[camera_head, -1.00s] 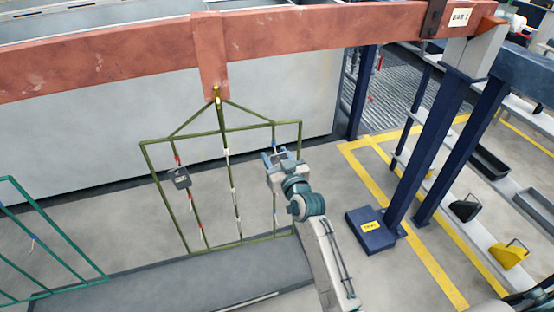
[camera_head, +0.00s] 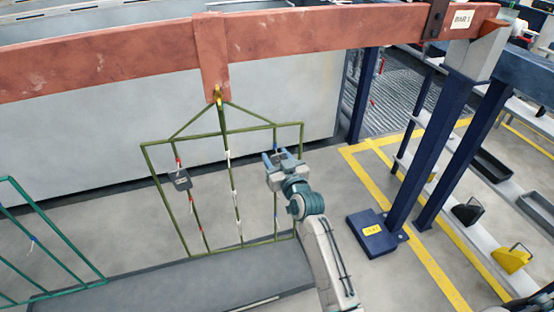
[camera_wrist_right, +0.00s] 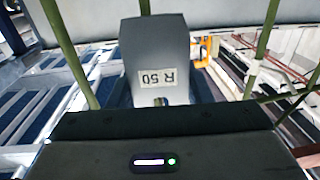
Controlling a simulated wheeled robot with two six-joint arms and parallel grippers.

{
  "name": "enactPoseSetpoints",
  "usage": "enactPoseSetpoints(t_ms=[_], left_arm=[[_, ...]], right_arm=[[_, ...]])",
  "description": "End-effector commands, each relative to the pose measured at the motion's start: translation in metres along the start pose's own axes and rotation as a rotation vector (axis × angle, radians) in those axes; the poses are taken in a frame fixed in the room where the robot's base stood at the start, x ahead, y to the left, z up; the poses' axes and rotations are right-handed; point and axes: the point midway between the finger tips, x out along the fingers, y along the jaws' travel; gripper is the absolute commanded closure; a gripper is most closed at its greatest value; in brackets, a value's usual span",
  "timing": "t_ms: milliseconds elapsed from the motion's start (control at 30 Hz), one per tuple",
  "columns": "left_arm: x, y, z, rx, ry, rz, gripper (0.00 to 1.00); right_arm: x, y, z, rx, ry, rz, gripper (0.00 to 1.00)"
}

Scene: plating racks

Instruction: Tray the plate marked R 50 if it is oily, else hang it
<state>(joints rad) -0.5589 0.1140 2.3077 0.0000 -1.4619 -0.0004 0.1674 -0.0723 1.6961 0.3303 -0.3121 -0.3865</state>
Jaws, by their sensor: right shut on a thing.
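The plate marked R 50 (camera_wrist_right: 155,55) is a dull grey plate with a white label, upside down in the right wrist view. No clear oily sheen shows on its visible face. My right gripper (camera_head: 283,157) is shut on it, at the upper right of the olive-green rack (camera_head: 147,188). In the head view the gripper mostly hides the plate, and I cannot tell whether it touches a rack hook. The rack hangs from the red bar (camera_head: 110,66) marked BAR 1. My left gripper is not in view.
Another dark plate (camera_head: 181,180) hangs on the rack's left strand. A green frame (camera_head: 62,235) stands at left. A labelled blue block (camera_head: 370,237) is by the blue posts. A shelf at right holds a dark tray (camera_head: 492,164) and a yellow holder (camera_head: 511,258).

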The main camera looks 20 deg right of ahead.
Motion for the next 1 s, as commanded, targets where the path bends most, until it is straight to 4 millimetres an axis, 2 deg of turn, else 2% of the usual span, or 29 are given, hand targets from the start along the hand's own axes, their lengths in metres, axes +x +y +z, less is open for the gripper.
enactPoseSetpoints(t_ms=[1000], left_arm=[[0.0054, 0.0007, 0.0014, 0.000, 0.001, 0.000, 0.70]], right_arm=[[0.0047, 0.0009, 0.0055, 0.000, 0.001, 0.000, 0.82]])
